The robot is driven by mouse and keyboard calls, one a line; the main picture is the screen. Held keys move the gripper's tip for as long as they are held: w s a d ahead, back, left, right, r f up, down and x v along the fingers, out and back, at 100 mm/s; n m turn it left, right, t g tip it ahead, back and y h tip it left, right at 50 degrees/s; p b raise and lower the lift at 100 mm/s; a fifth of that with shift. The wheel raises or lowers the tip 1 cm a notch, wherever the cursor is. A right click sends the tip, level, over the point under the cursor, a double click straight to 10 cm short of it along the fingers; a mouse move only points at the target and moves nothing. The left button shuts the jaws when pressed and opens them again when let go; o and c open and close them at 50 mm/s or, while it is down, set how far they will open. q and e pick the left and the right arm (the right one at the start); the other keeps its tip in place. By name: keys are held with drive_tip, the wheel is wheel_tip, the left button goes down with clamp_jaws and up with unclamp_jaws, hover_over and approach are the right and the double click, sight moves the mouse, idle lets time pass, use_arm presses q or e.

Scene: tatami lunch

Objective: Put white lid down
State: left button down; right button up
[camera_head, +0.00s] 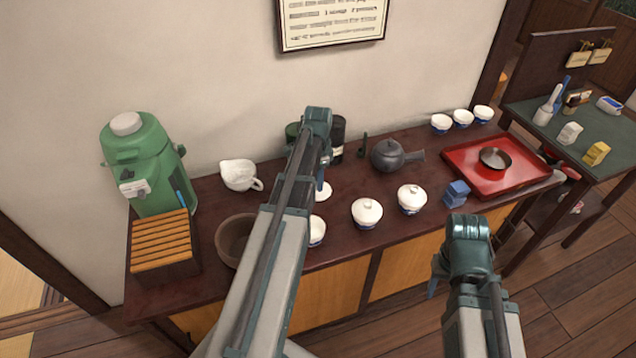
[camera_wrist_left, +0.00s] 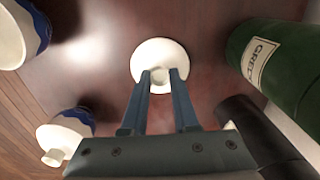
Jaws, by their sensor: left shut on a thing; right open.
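The white lid (camera_head: 323,195) is a small round disc with a knob. It is near the back middle of the dark wooden counter, behind an open white cup (camera_head: 316,232). My left gripper (camera_head: 322,181) is shut on its knob from above, and the left wrist view shows the lid (camera_wrist_left: 158,52) between the fingertips (camera_wrist_left: 160,78). The lid is at or just above the counter top; I cannot tell if it touches. My right gripper (camera_head: 437,275) is open in front of the counter, mostly hidden by its own wrist.
Two lidded white cups (camera_head: 367,213) (camera_head: 411,199) stand to the right. A green canister (camera_wrist_left: 270,55) and a black canister (camera_head: 338,138) stand close to the lid. A dark teapot (camera_head: 389,155), white pitcher (camera_head: 239,175), brown bowl (camera_head: 228,240) and red tray (camera_head: 462,178) are further off.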

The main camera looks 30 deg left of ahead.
use_arm(q)
drive_tip(key=shift+f, duration=0.2)
drive_tip(key=c, duration=0.7)
unclamp_jaws()
drive_tip(key=shift+r, duration=0.1)
drive_tip(key=shift+r, duration=0.1)
wheel_tip(320, 180, up, 12)
drive_tip(key=p, duration=1.2)
